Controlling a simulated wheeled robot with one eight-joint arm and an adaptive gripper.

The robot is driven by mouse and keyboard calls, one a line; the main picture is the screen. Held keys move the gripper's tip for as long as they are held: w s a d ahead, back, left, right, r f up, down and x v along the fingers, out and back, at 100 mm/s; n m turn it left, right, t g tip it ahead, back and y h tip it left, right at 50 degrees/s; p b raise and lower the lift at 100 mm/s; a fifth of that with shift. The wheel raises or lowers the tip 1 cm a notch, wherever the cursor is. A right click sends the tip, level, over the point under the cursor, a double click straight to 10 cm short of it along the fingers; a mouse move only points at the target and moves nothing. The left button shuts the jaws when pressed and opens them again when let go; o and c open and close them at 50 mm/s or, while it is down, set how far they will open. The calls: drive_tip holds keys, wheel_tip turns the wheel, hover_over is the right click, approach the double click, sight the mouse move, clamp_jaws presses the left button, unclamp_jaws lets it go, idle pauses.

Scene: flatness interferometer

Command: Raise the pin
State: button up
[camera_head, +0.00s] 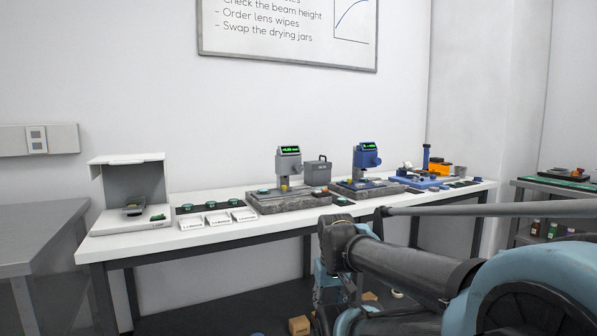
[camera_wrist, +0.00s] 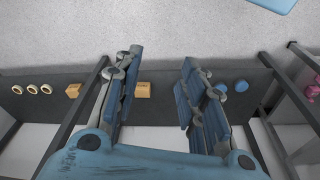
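Two measuring stands with green-lit displays stand on the white bench: a grey stand (camera_head: 289,162) and a blue stand (camera_head: 366,160). Each is over a dark stone-like base. I cannot make out which part is the pin at this size. My gripper (camera_wrist: 160,70) is open, with its two blue jointed fingers apart and nothing between the tips. The wrist view shows floor-level things beyond it, not the stands. In the head view my arm reaches low in front of the bench and partly hides its front edge.
The white bench (camera_head: 230,235) also carries a grey hooded box (camera_head: 130,180), white label cards (camera_head: 218,218), a grey case (camera_head: 317,172) and an upright blue post (camera_head: 426,157). A small tan box (camera_wrist: 143,90) and pale rings (camera_wrist: 31,88) lie low, near bench legs.

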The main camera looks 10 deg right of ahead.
drive_tip(key=shift+o, duration=0.5)
drive_tip(key=shift+s+a+r, duration=0.2)
drive_tip(key=shift+s+r, duration=0.05)
drive_tip(key=shift+r, duration=0.15)
drive_tip(key=w+a+r+n+t+y, duration=0.2)
drive_tip(key=w+a+r+t+y, duration=0.15)
drive_tip(key=w+r, duration=0.5)
drive_tip(key=w+a+r+n+t+y, duration=0.25)
drive_tip(key=w+a+r, duration=0.2)
drive_tip(key=w, duration=0.65)
drive_tip(key=m+t, duration=0.1)
drive_tip(key=t, duration=0.8)
approach(300, 168)
drive_tip(key=x, duration=1.1)
drive_tip(key=shift+w+r, duration=0.1)
drive_tip(key=shift+c, duration=0.6)
drive_tip(key=c, duration=0.9)
